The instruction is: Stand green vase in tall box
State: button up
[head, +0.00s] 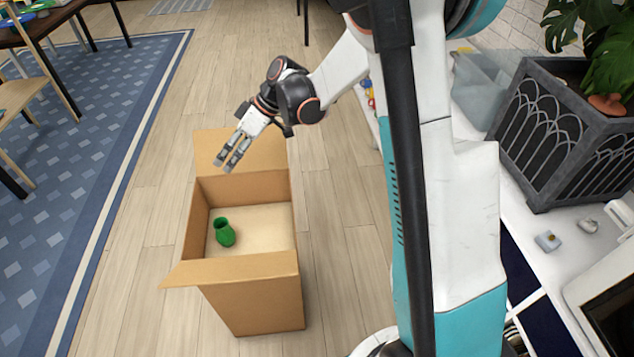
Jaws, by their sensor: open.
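The green vase (225,233) is inside the tall box (258,297), near the left side of its pale floor. It looks roughly upright with its mouth toward the top, slightly tilted in the picture. It seems to rest on the box floor, clear of the front wall. The box is open brown cardboard standing on the wood floor, with flaps folded out at the back and front. My gripper (228,167) is open and empty above the back of the box, in front of the raised back flap. It is apart from the vase, up and behind it.
A white counter at the right holds a dark planter (565,130) with a plant, a clear bin (487,85) and small items. A blue rug (70,190) and a wooden table lie to the left. The wood floor around the box is clear.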

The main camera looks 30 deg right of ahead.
jog(key=s+d+r+m+t+h, duration=0.1)
jog(key=s+d+r+m+h, duration=0.15)
jog(key=s+r, duration=0.35)
jog(key=s+d+r+m+t+h, duration=0.1)
jog(key=s+r+m+h, duration=0.2)
jog(key=s, duration=0.5)
jog(key=s+d+r+m+t+h, duration=0.1)
jog(key=s+d+m, duration=0.1)
jog(key=s, duration=0.5)
jog(key=s+d+r+m+t+h, duration=0.1)
jog(key=s+d+m+t, duration=0.1)
jog(key=s, duration=0.5)
jog(key=shift+s+d+m, duration=0.15)
jog(key=shift+d+m, duration=0.5)
jog(key=shift+d, duration=0.4)
